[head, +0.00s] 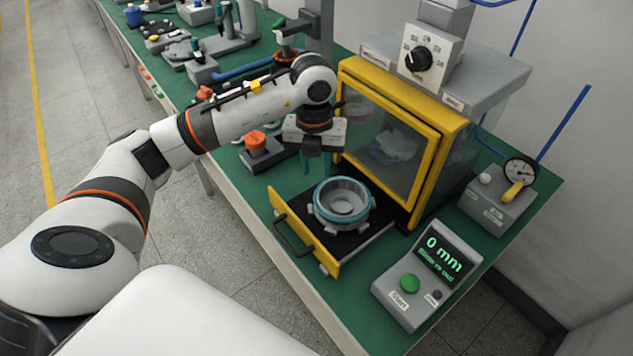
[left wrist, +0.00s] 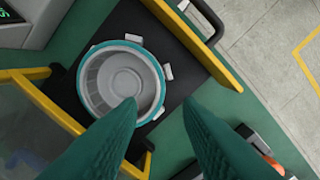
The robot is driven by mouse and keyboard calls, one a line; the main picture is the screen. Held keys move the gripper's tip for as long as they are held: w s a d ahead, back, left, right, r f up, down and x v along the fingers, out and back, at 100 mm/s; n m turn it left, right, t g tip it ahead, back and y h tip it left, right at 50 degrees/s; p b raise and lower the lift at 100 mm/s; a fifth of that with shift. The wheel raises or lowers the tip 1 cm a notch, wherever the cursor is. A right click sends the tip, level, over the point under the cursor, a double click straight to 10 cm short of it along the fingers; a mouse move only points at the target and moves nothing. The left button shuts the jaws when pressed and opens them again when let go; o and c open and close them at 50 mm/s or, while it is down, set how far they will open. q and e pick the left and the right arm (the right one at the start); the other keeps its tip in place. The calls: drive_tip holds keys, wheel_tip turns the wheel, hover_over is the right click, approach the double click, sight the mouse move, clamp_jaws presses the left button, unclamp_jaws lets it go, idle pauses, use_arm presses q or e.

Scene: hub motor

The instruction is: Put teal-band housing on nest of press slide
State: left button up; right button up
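The teal-band housing (head: 343,203) is a grey round cup with a teal rim. It sits upright on the dark press slide (head: 357,240), which is pulled out in front of the yellow-framed press. The nest under it is hidden. The housing also shows in the left wrist view (left wrist: 122,80), on the black slide plate (left wrist: 173,55). My left gripper (head: 318,160) is above and behind the housing, apart from it. Its teal fingers (left wrist: 160,115) are spread with nothing between them in the left wrist view. My right gripper is not in view.
The press (head: 437,130) with its clear front stands behind the slide. The slide's yellow front (head: 300,232) has a black handle. A control box (head: 427,275) reading 0 mm stands at right, a gauge box (head: 497,200) behind it. An orange-topped block (head: 258,148) is left of the gripper.

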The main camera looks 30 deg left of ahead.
use_arm(q)
wheel_tip(320, 180, up, 4)
drive_tip(key=shift+r, duration=0.1)
drive_tip(key=shift+s+a, duration=0.1)
idle(0.6)
